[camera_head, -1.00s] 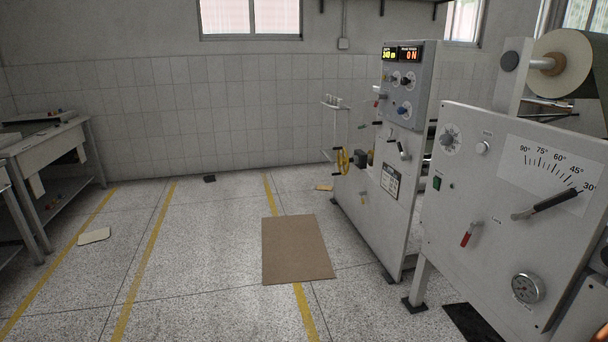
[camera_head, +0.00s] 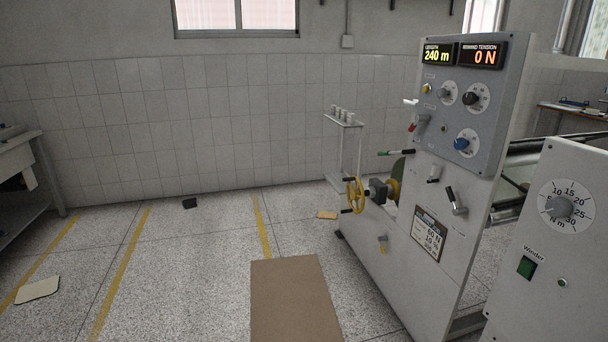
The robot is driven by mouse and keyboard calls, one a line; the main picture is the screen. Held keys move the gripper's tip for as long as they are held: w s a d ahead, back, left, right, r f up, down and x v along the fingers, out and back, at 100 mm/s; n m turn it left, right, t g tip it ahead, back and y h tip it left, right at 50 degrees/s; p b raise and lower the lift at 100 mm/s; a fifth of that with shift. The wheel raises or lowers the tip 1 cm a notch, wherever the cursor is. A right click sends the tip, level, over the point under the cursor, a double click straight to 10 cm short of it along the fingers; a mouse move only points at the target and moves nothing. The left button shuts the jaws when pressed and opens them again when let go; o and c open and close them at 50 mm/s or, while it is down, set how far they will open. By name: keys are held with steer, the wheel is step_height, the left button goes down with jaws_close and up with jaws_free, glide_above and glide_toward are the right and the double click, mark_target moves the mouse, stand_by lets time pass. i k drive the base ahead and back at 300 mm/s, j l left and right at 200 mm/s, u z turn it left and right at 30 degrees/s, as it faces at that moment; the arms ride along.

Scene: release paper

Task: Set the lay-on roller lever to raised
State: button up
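The grey machine panel (camera_head: 455,110) stands to the right of centre and carries several levers. A black-handled lever (camera_head: 455,200) on a silver pivot sits low on its face, its handle tilted up and to the left. A lever with a dark, green-tipped handle (camera_head: 397,152) sticks out left from the panel's edge, about level. A red-handled lever (camera_head: 416,125) sits higher on the left edge, below a small white-handled one (camera_head: 410,102). No label naming the lay-on roller is readable, so I cannot tell which lever it is. My gripper is not in view.
A yellow handwheel (camera_head: 354,195) juts out from the machine's left side. A brown mat (camera_head: 293,300) lies on the floor in front. A second grey cabinet (camera_head: 550,270) stands close at right. A bench (camera_head: 20,190) is at far left. The floor between is open.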

mark_target(519, 146)
steer(key=i, duration=1.95)
steer(key=i+z, duration=0.1)
steer(key=i, duration=0.5)
steer(key=i+j+z, duration=0.1)
steer(key=i, duration=0.5)
steer(key=i+j+z, duration=0.1)
steer(key=i, duration=0.45)
